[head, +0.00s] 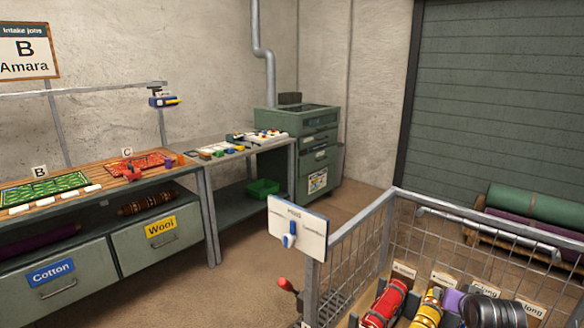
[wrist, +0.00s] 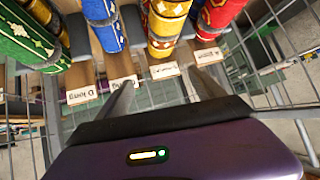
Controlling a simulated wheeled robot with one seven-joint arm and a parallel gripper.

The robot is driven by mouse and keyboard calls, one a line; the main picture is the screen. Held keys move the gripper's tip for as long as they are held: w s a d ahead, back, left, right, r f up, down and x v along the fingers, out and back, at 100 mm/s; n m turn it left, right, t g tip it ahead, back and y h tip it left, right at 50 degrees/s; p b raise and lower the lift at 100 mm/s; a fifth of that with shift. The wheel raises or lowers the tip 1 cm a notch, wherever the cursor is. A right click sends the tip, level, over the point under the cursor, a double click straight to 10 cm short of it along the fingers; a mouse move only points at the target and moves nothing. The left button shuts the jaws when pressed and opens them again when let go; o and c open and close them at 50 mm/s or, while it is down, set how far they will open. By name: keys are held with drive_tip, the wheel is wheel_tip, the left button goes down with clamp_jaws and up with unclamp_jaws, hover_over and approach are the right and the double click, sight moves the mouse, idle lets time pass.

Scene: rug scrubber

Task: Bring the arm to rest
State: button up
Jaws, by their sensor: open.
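My gripper (wrist: 160,77) is open in the wrist view, its two grey fingers spread with nothing between them. It is over the wire-sided cart (head: 345,232), facing the labelled slots. In the head view my dark arm end covers part of the cart at the bottom right. In the wrist view a green rug roll (wrist: 32,42), a blue roll (wrist: 105,25), a yellow roll (wrist: 165,28) and a red roll (wrist: 218,14) lie in slots beyond the fingers. The fingertips appear apart from the rolls.
The cart's wire sides and rails surround my gripper. A switch panel (head: 297,228) stands on the cart's corner. A workbench (head: 105,188) with drawers runs along the left wall, and a green machine (head: 303,150) is at the back. Floor between bench and cart is clear.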

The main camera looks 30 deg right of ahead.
drive_tip(key=a+n+t, duration=0.1)
drive_tip(key=a, duration=0.3)
drive_tip(key=s+a+n+t, duration=0.1)
drive_tip(key=a+t, duration=0.1)
drive_tip(key=a, duration=0.3)
drive_tip(key=a+n+t, duration=0.1)
drive_tip(key=a+t, duration=0.1)
drive_tip(key=a, duration=0.2)
drive_tip(key=shift+s+a+r+h, duration=0.15)
drive_tip(key=shift+a+h, duration=0.15)
drive_tip(key=shift+a, duration=0.1)
drive_tip(key=s+a+r+n+t+y, duration=0.2)
drive_tip(key=s+a+r+n+t, duration=0.1)
drive_tip(key=s+a, duration=0.75)
drive_tip(key=s+a+r+n+t+y, duration=0.25)
drive_tip(key=s+a, duration=0.55)
drive_tip(key=a, duration=0.5)
drive_tip(key=s+a+f+n+g+y, duration=0.1)
drive_tip(key=s+a+n+g+y, duration=0.1)
drive_tip(key=s+a, duration=0.3)
drive_tip(key=s+y, duration=0.1)
drive_tip(key=s, duration=0.3)
drive_tip(key=shift+s+f+g+y, duration=0.2)
drive_tip(key=shift+f+g+y, duration=0.15)
